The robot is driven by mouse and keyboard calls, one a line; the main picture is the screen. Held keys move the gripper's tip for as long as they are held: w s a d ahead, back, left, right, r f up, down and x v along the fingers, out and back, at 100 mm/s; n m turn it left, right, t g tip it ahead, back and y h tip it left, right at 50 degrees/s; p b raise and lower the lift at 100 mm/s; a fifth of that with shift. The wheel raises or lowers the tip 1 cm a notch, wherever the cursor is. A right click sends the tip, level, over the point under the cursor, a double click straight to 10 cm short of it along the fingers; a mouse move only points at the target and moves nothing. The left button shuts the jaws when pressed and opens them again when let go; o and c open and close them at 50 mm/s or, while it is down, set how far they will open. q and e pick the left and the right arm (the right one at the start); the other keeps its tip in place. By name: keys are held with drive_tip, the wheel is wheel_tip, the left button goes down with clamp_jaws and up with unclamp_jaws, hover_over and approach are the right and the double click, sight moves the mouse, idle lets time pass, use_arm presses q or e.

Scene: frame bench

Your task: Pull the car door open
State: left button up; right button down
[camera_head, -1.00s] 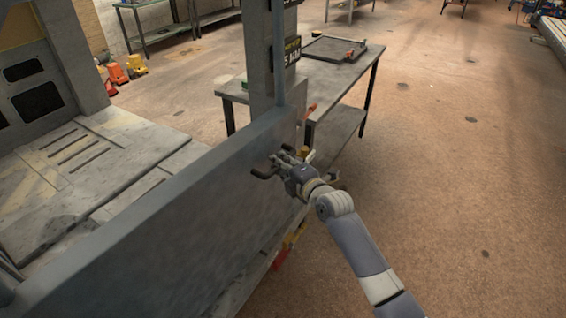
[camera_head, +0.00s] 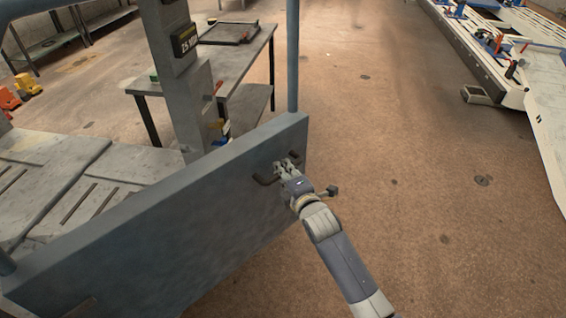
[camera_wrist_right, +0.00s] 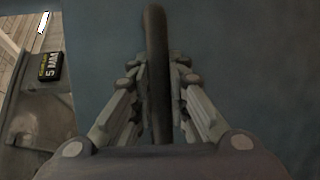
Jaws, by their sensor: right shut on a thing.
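The car door (camera_head: 190,225) is a grey-blue panel with an upright bar at its far end. It stands swung out from the grey post (camera_head: 178,85), with a gap between the door's far edge and the post. The dark door handle (camera_head: 264,180) is on its outer face near the far end. My right gripper (camera_head: 287,166) is shut on the handle. In the right wrist view the handle (camera_wrist_right: 156,70) runs between the two fingers (camera_wrist_right: 158,95), with the door panel (camera_wrist_right: 250,60) behind. My left gripper is not in view.
A grey work table (camera_head: 235,50) with a tray (camera_head: 229,33) stands beyond the post. The car floor (camera_head: 60,180) lies left of the door. A long white bench (camera_head: 480,65) is at the upper right. The brown floor (camera_head: 420,200) right of the door is clear.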

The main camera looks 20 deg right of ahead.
drive_tip(key=shift+s+d, duration=0.25)
drive_tip(key=shift+s, duration=0.25)
drive_tip(key=shift+s+d, duration=0.2)
drive_tip(key=shift+s, duration=0.3)
drive_tip(key=c, duration=1.8)
unclamp_jaws()
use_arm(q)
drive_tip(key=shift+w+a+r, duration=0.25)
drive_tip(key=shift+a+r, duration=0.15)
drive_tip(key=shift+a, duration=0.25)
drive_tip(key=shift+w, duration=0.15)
use_arm(e)
drive_tip(key=shift+s, duration=0.1)
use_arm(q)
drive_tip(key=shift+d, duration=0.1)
use_arm(e)
drive_tip(key=v, duration=1.1)
drive_tip(key=shift+s+a+r, duration=0.1)
drive_tip(key=shift+s+a, duration=0.1)
drive_tip(key=shift+s, duration=0.2)
